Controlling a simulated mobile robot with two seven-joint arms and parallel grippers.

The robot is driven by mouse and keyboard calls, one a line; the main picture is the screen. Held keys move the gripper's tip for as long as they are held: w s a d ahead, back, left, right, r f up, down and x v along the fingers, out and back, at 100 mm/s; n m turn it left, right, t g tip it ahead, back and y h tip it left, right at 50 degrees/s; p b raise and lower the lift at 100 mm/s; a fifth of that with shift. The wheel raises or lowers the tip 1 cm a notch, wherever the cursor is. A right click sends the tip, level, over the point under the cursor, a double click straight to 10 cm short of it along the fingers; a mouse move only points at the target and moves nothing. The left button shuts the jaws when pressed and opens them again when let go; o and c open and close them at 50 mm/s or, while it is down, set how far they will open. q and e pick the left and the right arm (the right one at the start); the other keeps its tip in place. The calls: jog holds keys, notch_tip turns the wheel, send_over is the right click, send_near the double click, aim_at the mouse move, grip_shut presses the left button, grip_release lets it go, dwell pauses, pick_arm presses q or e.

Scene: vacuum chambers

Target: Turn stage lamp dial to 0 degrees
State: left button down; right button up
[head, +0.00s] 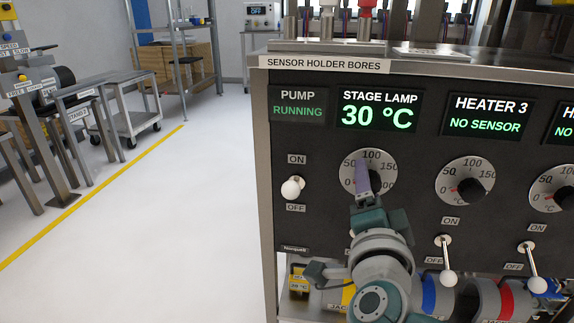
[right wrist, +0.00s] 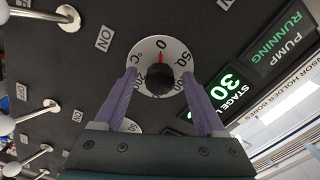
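The stage lamp dial (head: 348,160) is a round white scale with a black knob on the dark panel, below a display (head: 377,111) reading 30 °C. In the head view my gripper partly hides it. The right wrist view shows the dial (right wrist: 172,48) with its black knob (right wrist: 157,80); its red pointer is close to the 0 mark. My right gripper (right wrist: 158,74) is open, one purple finger on each side of the knob, with visible gaps. It also shows in front of the dial in the head view (head: 362,180). My left gripper is not in view.
Heater 3's dial (head: 465,182) is to the right, with another dial (head: 553,190) beyond. White-tipped toggle switches (head: 291,188) (head: 446,276) stick out of the panel around and below the dials. Left of the cabinet is open floor (head: 170,220).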

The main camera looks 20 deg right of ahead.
jog(key=p+v, duration=0.2)
jog(key=v, duration=0.8)
jog(key=shift+w, duration=0.1)
